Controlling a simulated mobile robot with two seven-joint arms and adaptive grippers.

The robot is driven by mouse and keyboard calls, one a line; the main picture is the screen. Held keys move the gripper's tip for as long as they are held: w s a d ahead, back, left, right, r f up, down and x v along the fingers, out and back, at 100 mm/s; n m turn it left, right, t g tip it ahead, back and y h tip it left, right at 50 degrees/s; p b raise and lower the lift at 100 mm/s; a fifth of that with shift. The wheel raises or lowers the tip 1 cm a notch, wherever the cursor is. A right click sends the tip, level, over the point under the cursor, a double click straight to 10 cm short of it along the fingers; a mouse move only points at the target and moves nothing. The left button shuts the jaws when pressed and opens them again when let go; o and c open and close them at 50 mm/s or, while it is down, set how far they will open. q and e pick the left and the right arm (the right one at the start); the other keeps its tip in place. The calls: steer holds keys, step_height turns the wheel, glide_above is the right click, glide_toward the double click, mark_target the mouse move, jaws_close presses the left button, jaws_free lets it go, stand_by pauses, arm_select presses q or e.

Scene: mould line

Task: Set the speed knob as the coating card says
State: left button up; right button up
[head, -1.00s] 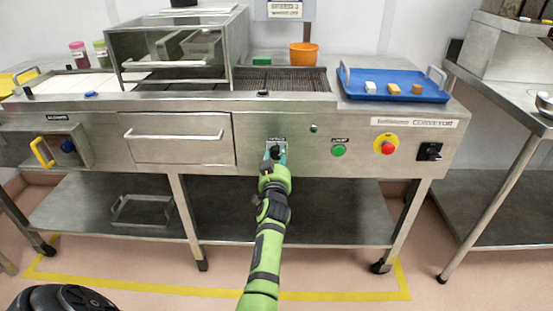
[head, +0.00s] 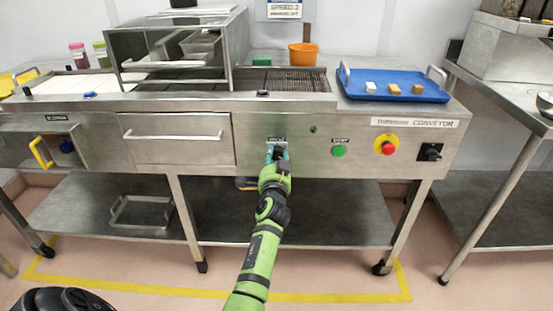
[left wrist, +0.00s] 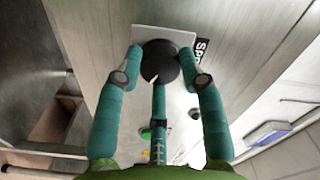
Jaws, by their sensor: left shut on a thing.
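The coating card (head: 285,10) hangs on the back wall above the conveyor. Its top is cut off, and its visible line seems to read "SPEED 2". My left gripper (head: 277,154) is at the small plate on the conveyor's front panel, shut on the speed knob. In the left wrist view the knob (left wrist: 160,60) is black and round with a white pointer mark at its lower edge. The teal fingers stand around its rim. The plate's label is partly covered and any scale marks cannot be read. My right gripper is not in view.
A green button (head: 339,151), a red button (head: 387,149) on yellow and a black switch (head: 429,152) sit right of the knob. A drawer (head: 176,138) is to its left. A blue tray (head: 393,97) and an orange pot (head: 303,54) stand on top.

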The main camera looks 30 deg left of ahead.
arm_select(q)
steer(key=shift+a+m, duration=0.2)
steer(key=shift+m, duration=0.3)
steer(key=o, duration=1.1)
steer(key=shift+a+f, duration=0.1)
steer(key=shift+o, duration=0.2)
steer(key=shift+s+d, duration=0.1)
steer(key=shift+d, duration=0.1)
steer(key=v, duration=1.1)
steer(key=shift+s+d, duration=0.2)
steer(key=shift+s, duration=0.15)
